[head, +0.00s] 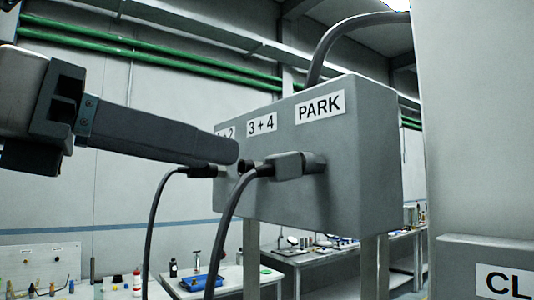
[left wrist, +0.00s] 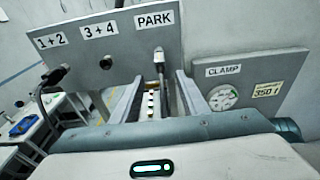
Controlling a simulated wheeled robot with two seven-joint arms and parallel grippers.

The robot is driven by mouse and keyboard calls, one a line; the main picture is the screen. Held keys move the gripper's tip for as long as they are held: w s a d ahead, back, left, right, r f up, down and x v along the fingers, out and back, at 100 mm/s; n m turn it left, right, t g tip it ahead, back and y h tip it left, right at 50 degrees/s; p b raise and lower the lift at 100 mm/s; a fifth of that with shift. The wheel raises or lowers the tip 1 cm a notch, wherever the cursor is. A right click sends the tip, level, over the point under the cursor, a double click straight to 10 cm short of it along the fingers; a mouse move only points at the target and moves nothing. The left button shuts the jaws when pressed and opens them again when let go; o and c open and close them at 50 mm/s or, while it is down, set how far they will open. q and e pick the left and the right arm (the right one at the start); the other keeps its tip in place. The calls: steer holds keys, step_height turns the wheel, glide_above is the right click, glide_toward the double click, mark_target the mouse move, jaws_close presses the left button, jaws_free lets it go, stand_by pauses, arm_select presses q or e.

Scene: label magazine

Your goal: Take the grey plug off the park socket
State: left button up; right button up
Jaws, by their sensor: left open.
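The grey plug (head: 290,166) sits in the park socket on the front of a grey box (head: 380,150), under the PARK label (head: 320,107). Its dark cable loops down from its near end. My left gripper (head: 236,152) reaches in from the left in the head view, its dark finger tip in front of the box and short of the plug in the picture. In the left wrist view my left gripper (left wrist: 160,78) is open, and the plug (left wrist: 159,58) shows between and beyond its finger tips. I cannot tell whether they touch it. My right gripper is not in view.
A second dark plug (head: 202,171) with a hanging cable is at the 1+2 socket. The 3+4 socket (left wrist: 105,62) looks empty. A CLAMP panel (left wrist: 250,80) with a round white fitting stands to the right. Benches with small items are behind.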

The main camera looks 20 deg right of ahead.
mark_target(267, 164)
arm_select(q)
steer(key=p+x, duration=0.3)
steer(key=x, duration=0.5)
steer(key=shift+r, duration=0.15)
steer(key=shift+w+d+f, duration=0.2)
steer(key=shift+d, duration=0.45)
jaws_close()
steer(key=shift+a, duration=0.1)
steer(key=shift+a, duration=0.1)
steer(key=shift+s+a+b, duration=0.25)
steer(key=shift+a+b, duration=0.05)
steer(key=shift+a, duration=0.3)
steer(key=shift+f+b+v, duration=0.15)
steer(key=shift+b+v, duration=0.3)
steer(key=shift+v, duration=0.4)
steer(key=shift+f+b+v, duration=0.1)
steer(key=shift+b+v, duration=0.3)
steer(key=shift+v, duration=0.4)
